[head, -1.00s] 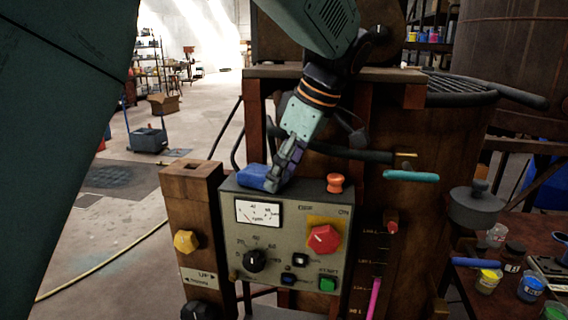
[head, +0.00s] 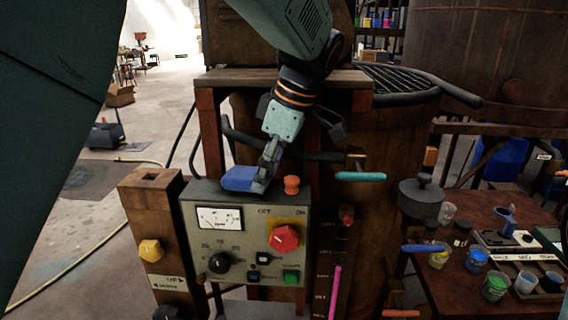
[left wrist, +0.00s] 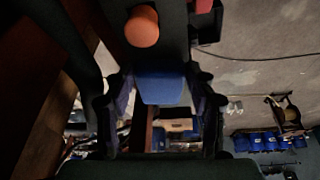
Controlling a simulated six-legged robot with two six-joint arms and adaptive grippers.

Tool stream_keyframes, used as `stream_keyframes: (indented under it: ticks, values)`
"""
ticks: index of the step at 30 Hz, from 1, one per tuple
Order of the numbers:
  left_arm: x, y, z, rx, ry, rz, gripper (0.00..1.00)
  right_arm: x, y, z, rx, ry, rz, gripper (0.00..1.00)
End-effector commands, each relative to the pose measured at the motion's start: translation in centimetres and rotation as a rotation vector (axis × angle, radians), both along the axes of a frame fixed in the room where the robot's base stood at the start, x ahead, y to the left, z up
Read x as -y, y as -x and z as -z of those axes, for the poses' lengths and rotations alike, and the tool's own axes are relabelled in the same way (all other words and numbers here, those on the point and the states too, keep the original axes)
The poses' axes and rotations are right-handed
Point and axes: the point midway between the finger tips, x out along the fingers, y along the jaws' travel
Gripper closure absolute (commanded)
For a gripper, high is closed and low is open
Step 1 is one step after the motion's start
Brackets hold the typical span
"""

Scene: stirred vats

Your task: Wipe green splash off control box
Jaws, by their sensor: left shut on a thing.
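The control box (head: 207,254) is a grey panel with a meter, a black dial, a red knob, small buttons and an orange mushroom button on top. My left gripper (head: 262,183) is shut on a blue block (head: 239,178), which looks like a sponge. It holds the block at the top of the box, left of the orange button (head: 292,185); I cannot tell whether it touches. In the left wrist view the blue block (left wrist: 161,86) sits between the fingers, with the orange button (left wrist: 142,27) above it. I make out no green splash; the block and fingers cover part of the top. My right gripper is not in view.
A wooden post (head: 148,212) with a yellow knob stands left of the box. A large brown vat (head: 385,150) with pipes and a pink level tube is behind and right. A table (head: 450,290) at right holds a lidded pot and paint jars.

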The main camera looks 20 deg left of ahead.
Motion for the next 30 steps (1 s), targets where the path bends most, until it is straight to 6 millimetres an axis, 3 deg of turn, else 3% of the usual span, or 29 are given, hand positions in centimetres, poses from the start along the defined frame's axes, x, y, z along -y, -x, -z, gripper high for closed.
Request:
stream_keyframes:
  ticks: [1, 6, 10, 12, 14, 17, 30]
  values:
    - [1.5, 0.4, 1.9, -0.033, -0.062, 0.037, 0.70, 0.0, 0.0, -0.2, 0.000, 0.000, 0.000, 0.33]
    - [1.3, 0.4, 2.2, -0.032, -0.062, 0.038, 0.70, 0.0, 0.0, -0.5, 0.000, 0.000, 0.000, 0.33]
    - [0.5, 0.6, 2.3, -0.033, -0.062, 0.037, 0.69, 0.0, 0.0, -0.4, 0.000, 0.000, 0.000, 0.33]
    - [0.0, 0.8, 2.4, -0.034, -0.062, 0.037, 0.78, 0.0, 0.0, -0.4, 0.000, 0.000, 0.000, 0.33]
    - [-0.4, 0.9, 2.4, -0.035, -0.062, 0.037, 0.78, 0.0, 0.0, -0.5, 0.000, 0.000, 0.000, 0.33]
    - [-1.2, 1.2, 2.6, -0.039, -0.063, 0.036, 0.88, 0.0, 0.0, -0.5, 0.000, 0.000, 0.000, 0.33]
    - [-3.3, 1.8, 2.5, -0.041, -0.060, 0.035, 0.87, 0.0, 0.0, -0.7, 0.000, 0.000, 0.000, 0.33]
